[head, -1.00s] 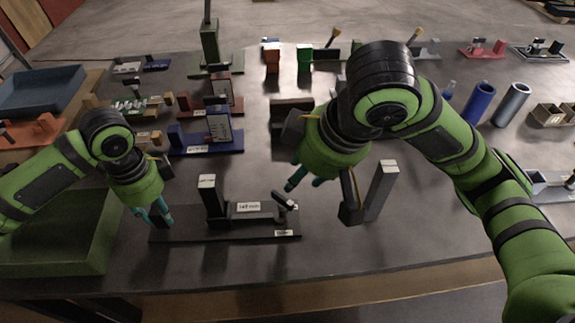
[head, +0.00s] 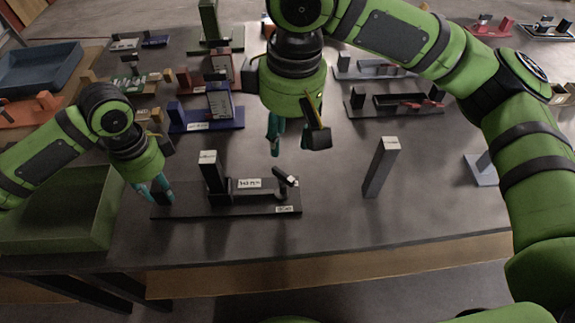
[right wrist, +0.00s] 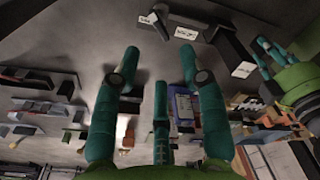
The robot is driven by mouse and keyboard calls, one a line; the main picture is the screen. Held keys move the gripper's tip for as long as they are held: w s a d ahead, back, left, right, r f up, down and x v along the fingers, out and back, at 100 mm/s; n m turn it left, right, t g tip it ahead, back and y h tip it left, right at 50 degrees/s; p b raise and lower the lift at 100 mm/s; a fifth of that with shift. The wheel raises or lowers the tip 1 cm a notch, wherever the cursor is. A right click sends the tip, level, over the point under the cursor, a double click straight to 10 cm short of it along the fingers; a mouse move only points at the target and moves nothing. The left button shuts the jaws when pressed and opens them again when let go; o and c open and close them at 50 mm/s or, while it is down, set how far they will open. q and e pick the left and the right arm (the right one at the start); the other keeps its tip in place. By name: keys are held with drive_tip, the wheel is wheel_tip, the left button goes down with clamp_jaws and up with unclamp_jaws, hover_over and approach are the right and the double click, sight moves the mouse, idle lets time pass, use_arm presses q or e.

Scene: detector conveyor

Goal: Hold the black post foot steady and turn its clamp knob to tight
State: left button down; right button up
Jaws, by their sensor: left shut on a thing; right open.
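The black post foot (head: 225,205) lies flat near the table's front edge, with an upright white-topped post (head: 213,176) at its left and labels on it. Its clamp knob (head: 286,177), a small dark lever with a pale end, sits tilted at the right end. The post foot also shows at the top of the right wrist view (right wrist: 190,18). My left gripper (head: 154,194) is shut on the left end of the post foot's base. My right gripper (head: 290,140) is open and empty, behind and above the knob, apart from it. Its fingers point down.
A loose grey post (head: 380,166) with a white top stands right of the foot. A green tray (head: 62,225) is at the front left. A blue fixture (head: 207,120) and other fixtures stand further back. The table between the foot and the grey post is clear.

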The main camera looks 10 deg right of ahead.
approach(283, 184)
drive_tip(key=shift+g+h, duration=0.3)
drive_tip(key=f, duration=0.3)
drive_tip(key=w+f, duration=0.1)
drive_tip(key=f, duration=0.2)
drive_tip(key=shift+w+d+f, duration=0.2)
drive_tip(key=shift+f, duration=0.2)
clamp_jaws()
